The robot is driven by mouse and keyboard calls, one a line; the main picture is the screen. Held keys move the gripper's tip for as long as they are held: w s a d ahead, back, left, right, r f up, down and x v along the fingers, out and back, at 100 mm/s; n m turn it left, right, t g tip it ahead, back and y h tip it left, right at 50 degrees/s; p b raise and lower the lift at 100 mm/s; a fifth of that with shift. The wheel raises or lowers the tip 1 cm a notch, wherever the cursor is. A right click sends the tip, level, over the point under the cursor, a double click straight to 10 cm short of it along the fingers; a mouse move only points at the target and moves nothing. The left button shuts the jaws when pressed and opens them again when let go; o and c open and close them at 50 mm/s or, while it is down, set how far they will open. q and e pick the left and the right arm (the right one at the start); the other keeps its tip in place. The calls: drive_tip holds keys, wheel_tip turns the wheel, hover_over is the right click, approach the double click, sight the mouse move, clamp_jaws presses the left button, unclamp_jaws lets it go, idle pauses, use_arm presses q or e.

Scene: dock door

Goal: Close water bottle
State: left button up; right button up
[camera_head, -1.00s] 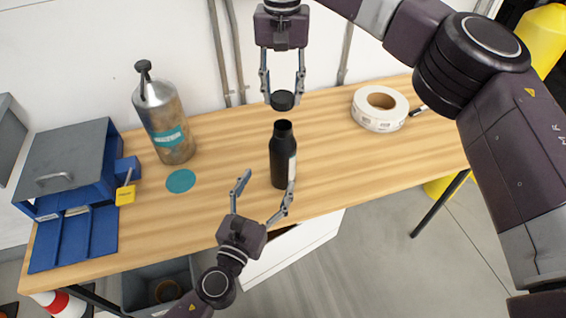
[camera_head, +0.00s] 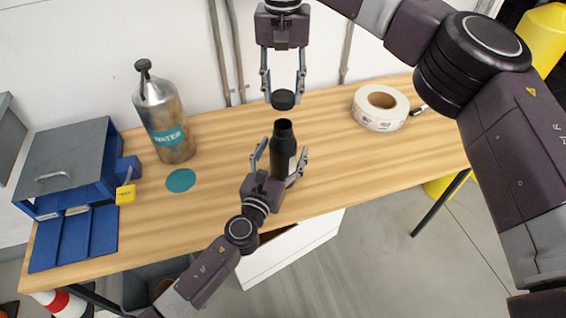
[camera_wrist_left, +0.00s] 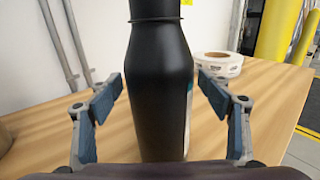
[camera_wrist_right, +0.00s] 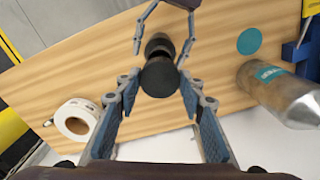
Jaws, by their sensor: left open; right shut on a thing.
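The black water bottle (camera_head: 284,152) stands upright and uncapped on the wooden table in the head view. It fills the middle of the left wrist view (camera_wrist_left: 158,90). My left gripper (camera_head: 281,150) is open, with its fingers on either side of the bottle body; the left wrist view shows gaps on both sides. My right gripper (camera_head: 283,95) is shut on the black cap (camera_head: 283,99) and holds it a little above the bottle's mouth. In the right wrist view the cap (camera_wrist_right: 159,77) sits between the fingertips, with the bottle partly hidden behind it.
A metal water canister (camera_head: 164,120) stands at the left near a teal disc (camera_head: 181,180). A blue box (camera_head: 70,170) with a yellow padlock (camera_head: 125,194) is at the far left. A white tape roll (camera_head: 380,107) lies at the right. The table between is clear.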

sight(283, 110)
use_arm(q)
drive_tip(key=c, duration=1.8)
use_arm(e)
drive_tip(key=shift+f, duration=2.5)
drive_tip(key=shift+f, duration=0.1)
drive_tip(key=shift+f, duration=0.8)
drive_tip(key=shift+f, duration=0.55)
